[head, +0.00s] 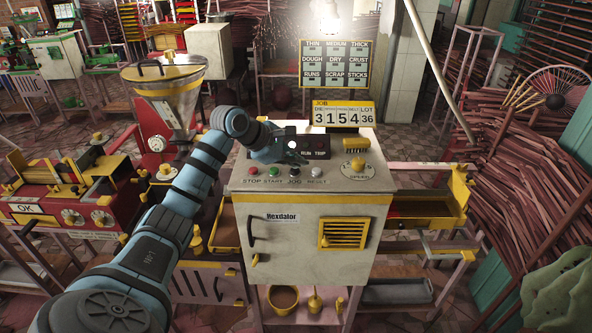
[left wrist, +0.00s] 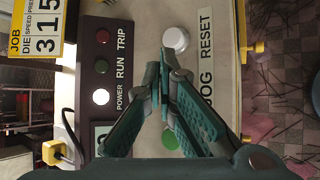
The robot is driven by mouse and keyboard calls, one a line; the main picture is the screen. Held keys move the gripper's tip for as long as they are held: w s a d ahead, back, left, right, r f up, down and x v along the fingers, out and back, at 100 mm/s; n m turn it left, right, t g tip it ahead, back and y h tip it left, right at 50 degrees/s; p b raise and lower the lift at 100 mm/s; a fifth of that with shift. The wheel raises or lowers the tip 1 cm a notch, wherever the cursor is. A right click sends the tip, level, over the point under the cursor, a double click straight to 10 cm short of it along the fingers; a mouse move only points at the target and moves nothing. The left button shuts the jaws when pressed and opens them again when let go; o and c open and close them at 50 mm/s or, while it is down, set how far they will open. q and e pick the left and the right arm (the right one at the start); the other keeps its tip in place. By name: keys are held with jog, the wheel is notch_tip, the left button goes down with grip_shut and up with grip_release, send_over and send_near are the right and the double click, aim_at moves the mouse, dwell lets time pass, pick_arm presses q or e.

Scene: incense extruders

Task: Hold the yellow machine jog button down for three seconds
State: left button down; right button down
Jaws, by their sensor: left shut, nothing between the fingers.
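The cream machine with yellow trim (head: 300,226) stands in the centre of the head view. Its sloped top has a row of buttons: the red STOP button (head: 252,170), the green START button (head: 274,171), JOG, and the white RESET button (head: 316,172). My left gripper (head: 291,160) is shut and empty over the JOG position, pointing down at the panel. In the left wrist view the closed fingers (left wrist: 163,62) lie between the RESET button (left wrist: 175,38) and the green button (left wrist: 170,139), beside the JOG label (left wrist: 207,88). They hide the JOG button, so I cannot tell whether they touch it.
A dark lamp panel (left wrist: 103,80) has its white POWER lamp lit; RUN and TRIP look dim. A yellow SPEED knob (head: 357,167) sits to the right. The job counter (head: 343,114) stands behind. A red machine (head: 75,195) is at the left, bundled sticks (head: 545,150) at the right.

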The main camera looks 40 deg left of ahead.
aim_at(297, 171)
pick_arm(q)
jog(key=shift+f+b, duration=0.35)
jog(key=shift+f, duration=0.15)
dwell(0.4)
dwell(3.3)
jog(key=shift+r+p, duration=0.85)
jog(key=shift+r, duration=0.1)
jog(key=shift+r, duration=0.1)
notch_tip(297, 171, up, 5)
jog(key=p, duration=0.4)
